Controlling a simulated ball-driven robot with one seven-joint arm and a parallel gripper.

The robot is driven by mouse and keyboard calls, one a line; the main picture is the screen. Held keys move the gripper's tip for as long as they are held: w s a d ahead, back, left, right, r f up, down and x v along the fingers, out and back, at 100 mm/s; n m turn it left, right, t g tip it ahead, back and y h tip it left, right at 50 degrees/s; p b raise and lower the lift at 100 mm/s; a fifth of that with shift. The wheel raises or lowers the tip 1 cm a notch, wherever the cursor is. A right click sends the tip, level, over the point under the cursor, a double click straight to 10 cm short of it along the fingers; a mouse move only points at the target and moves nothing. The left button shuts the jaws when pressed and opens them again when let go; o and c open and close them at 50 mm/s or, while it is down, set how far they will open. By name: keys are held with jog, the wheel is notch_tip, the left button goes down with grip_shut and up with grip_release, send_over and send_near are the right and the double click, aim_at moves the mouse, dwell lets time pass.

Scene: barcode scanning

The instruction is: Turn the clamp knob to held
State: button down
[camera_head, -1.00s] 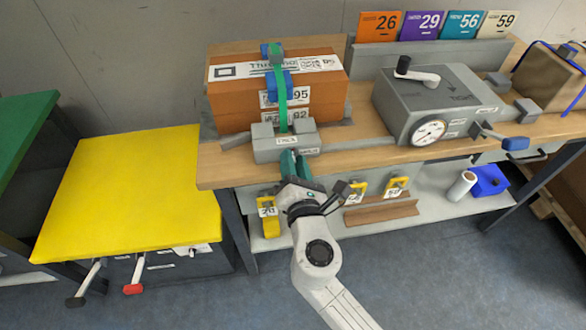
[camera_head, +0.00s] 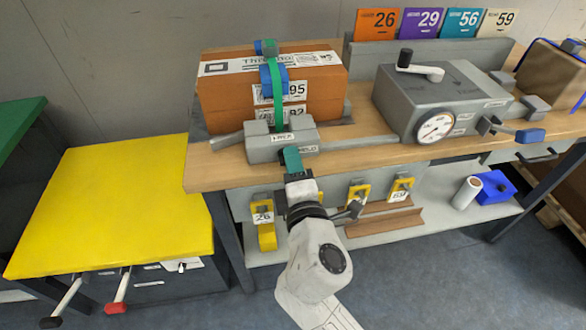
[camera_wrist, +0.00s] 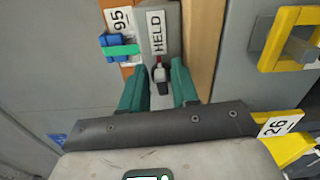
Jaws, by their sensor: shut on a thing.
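The grey clamp block (camera_head: 262,152) sits at the table's front edge, before the strapped brown boxes (camera_head: 225,103). The small dark clamp knob (camera_wrist: 160,74), with a red mark, shows between my green fingers in the wrist view. My gripper (camera_head: 292,160) is shut on the knob and reaches it from the front; it also shows in the wrist view (camera_wrist: 160,88). In the head view my fingers hide the knob.
A grey box with a dial and crank (camera_head: 440,95) stands to the right on the wooden table (camera_head: 360,156). Yellow tags (camera_head: 358,193) hang below the front edge. A yellow-topped cart (camera_head: 110,205) stands at left. Open floor lies in front.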

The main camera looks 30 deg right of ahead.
jog(key=shift+f+m+b, duration=0.15)
jog(key=shift+m+b, duration=0.15)
jog(key=shift+m, duration=0.3)
jog(key=c, duration=1.2)
grip_release()
jog(key=shift+o, duration=0.2)
